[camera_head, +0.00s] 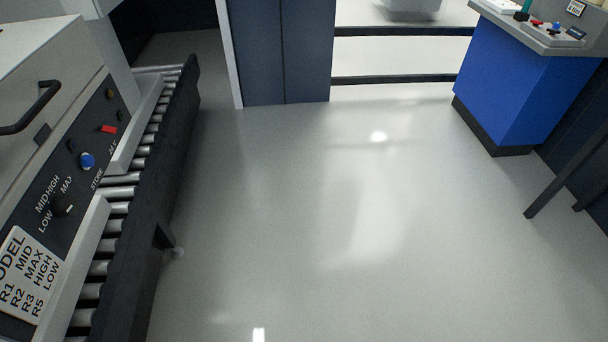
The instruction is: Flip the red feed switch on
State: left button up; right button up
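A small red switch (109,129) sits on the dark control panel (72,170) of the grey machine at the left. I cannot tell whether it is on or off. Another small red part (537,22) shows on the control box on top of the blue console at the upper right, too small to make out. I cannot read a feed label at either one. Neither of my grippers is in view.
The panel also has a blue button (87,160), a dark knob (63,206) and a white label card (30,272). A roller conveyor (122,192) runs alongside. The blue console (520,95) stands at right. The grey floor (330,220) between is clear.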

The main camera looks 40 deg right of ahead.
aim_at(111, 130)
jog(key=u, duration=0.05)
jog(key=k, duration=0.6)
jog(key=z, duration=0.5)
jog(key=i, duration=1.25)
jog(key=z, duration=0.4)
